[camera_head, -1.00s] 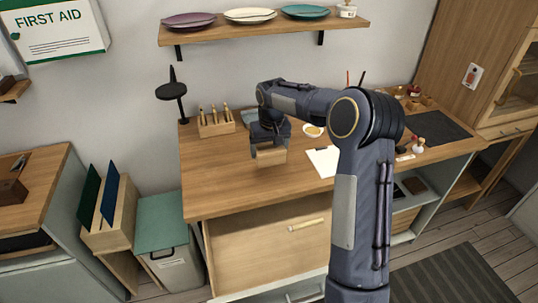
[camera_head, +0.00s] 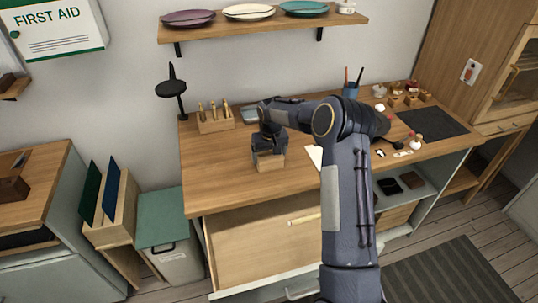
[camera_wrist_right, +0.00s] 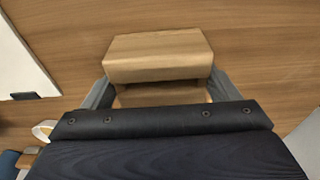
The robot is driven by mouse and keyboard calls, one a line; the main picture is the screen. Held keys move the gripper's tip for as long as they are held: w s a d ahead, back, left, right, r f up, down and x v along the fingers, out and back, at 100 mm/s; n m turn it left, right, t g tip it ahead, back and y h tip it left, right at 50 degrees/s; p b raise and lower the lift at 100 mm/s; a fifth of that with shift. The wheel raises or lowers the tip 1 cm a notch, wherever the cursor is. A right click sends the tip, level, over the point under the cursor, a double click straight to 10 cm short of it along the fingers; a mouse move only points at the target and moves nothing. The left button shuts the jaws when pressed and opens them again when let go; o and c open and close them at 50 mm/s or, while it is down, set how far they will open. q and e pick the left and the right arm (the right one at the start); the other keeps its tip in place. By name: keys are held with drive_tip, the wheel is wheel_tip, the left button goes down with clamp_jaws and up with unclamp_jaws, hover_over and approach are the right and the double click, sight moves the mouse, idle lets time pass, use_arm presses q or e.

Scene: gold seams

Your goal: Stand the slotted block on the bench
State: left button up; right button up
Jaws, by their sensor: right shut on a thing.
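The slotted block (camera_head: 268,164) is light wood and sits in my right gripper (camera_head: 268,152), low over the front left part of the bench (camera_head: 225,170). In the right wrist view the block (camera_wrist_right: 158,55) lies between the two grey fingers of the gripper (camera_wrist_right: 160,92), which are shut on it. Its near part is partly hidden by the gripper body. In the head view the gripper covers the block's upper part, and I cannot tell whether its underside touches the bench top. My left gripper is not in view.
A wooden tool rack (camera_head: 215,122) and a dark stand (camera_head: 172,90) are behind the block. An open drawer (camera_head: 255,250) juts out below the bench's front edge. A white sheet (camera_head: 314,156) lies to the right. Bench top left of the block is clear.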

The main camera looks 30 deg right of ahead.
drive_tip(key=o, duration=1)
drive_tip(key=shift+f, duration=0.1)
